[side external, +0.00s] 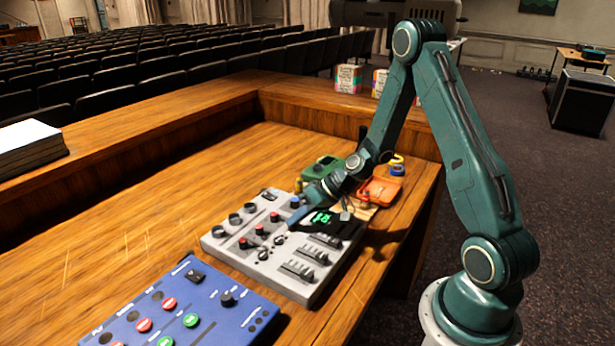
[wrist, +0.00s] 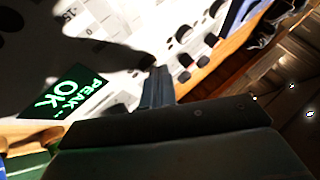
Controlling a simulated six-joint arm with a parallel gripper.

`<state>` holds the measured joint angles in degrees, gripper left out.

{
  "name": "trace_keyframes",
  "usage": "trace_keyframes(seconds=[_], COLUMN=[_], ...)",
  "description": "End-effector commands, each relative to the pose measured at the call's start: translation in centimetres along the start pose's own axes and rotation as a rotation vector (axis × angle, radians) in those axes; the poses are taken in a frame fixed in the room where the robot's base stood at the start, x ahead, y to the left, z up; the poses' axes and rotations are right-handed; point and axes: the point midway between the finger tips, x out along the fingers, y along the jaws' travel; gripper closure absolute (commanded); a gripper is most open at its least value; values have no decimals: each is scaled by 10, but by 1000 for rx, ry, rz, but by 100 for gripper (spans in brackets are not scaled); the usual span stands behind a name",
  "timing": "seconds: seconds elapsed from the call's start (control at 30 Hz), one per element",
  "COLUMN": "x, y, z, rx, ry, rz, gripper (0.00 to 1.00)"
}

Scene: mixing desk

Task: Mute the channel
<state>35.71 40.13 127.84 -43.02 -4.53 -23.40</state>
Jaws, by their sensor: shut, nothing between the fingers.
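The grey mixing desk (side external: 281,271) lies on the wooden table in the side external view, with rows of knobs, red-capped knobs and slider-like controls. Its small display (side external: 321,218) glows green; in the wrist view the display (wrist: 62,92) reads "PEAK.. OK". My gripper (side external: 297,219) is over the upper part of the desk, left of the display. In the wrist view my gripper (wrist: 158,85) is shut and empty, its fingers together over the white panel. A dark shadow falls on the panel. I cannot tell which control is the mute, or whether the fingertips touch the panel.
A blue panel (side external: 228,318) with red and green buttons lies at the front left. A green box (side external: 322,168) and an orange box (side external: 380,191) sit behind the desk. A stack of paper (side external: 28,140) is at the far left. The table's left middle is clear.

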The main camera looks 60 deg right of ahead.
Motion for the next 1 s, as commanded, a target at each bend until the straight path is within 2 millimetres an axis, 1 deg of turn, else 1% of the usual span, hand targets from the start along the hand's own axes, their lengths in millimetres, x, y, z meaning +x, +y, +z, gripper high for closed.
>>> trace_keyframes(seconds=[0.27, 0.67, 1.0], x=[-5, -7, -21], y=[-4, -5, -15], z=[-4, -5, -15], rx=[0, -1, -2], ry=[0, 0, 1], rz=[1, 0, 1], gripper=[100, 100, 100])
